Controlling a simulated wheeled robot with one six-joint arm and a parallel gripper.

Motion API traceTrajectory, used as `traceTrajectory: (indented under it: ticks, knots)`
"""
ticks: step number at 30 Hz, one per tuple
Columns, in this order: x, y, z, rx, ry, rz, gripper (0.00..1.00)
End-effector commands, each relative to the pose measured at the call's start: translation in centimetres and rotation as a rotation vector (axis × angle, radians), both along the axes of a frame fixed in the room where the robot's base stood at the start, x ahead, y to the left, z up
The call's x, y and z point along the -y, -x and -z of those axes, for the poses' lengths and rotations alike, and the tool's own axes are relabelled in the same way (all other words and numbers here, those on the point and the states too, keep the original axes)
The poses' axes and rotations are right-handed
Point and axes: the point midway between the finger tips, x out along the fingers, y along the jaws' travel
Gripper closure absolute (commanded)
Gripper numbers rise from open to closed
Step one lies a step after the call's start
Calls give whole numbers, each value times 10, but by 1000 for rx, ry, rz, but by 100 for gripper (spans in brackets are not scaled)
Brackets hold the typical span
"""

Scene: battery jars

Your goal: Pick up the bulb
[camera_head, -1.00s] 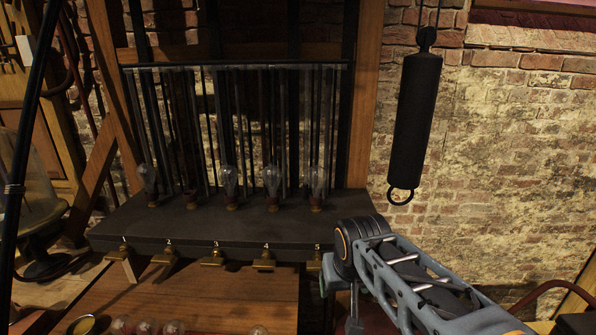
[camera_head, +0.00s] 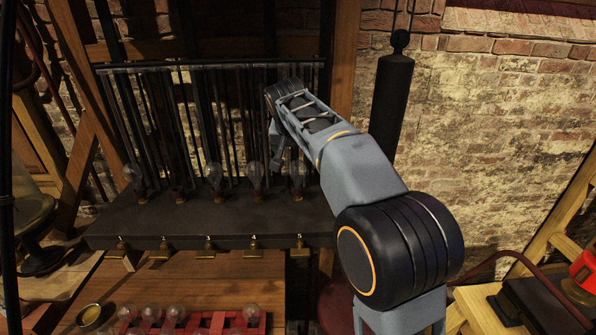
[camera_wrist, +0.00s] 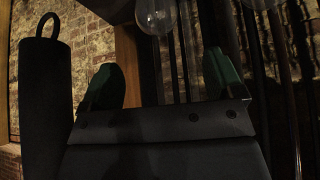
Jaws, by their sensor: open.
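Several clear glass bulbs stand upright in a row on the dark shelf (camera_head: 210,222), among them the rightmost bulb (camera_head: 297,176), the bulb left of it (camera_head: 255,178) and the middle bulb (camera_head: 214,176). More bulbs, such as this one (camera_head: 175,313), sit in a red rack (camera_head: 215,322) at the bottom edge. I cannot tell which bulb is meant. My gripper (camera_head: 279,140) is by the right end of the row, partly hidden. In the wrist view its green-tipped fingers (camera_wrist: 162,80) are apart with nothing between them. A bulb (camera_wrist: 157,15) shows beyond them at the top edge.
Dark vertical rods (camera_head: 235,110) stand behind the bulbs. A black hanging cylinder (camera_head: 391,100) is right of the shelf and also shows in the wrist view (camera_wrist: 45,105). Brass clips (camera_head: 252,247) line the shelf's front. A wooden table (camera_head: 165,285) lies below.

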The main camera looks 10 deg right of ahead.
Motion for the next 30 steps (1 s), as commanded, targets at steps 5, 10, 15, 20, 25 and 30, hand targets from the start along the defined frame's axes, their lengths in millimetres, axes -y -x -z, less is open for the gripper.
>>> traceTrajectory:
  ticks: [5,10,15,20,25,30]
  knots:
    - [6,-13,21,-2,0,1,13]
    - [8,-18,30,0,0,-1,13]
    - [11,-24,40,-5,1,0,13]
    - [16,-34,59,-4,1,0,13]
    - [19,-42,72,-1,0,-1,13]
    - [19,-43,75,0,0,-1,13]
